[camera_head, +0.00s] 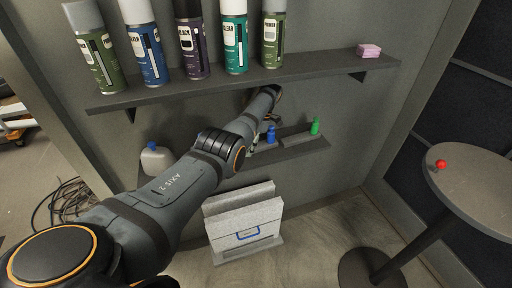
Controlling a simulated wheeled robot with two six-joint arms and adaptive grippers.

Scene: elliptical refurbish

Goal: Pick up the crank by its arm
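I cannot make out a crank in the head view. My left arm (185,180) comes in from the lower left and crosses the picture. Its far end (265,97) reaches in between the upper shelf and the lower shelf. My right gripper is not in view.
Several spray cans (193,45) stand on the upper shelf (310,68), with a pink block (368,51). The lower shelf (290,147) holds a blue item (271,134) and a green bottle (315,127). A round table (485,190) with a red ball (441,164) stands right. A grey box (243,226) sits below.

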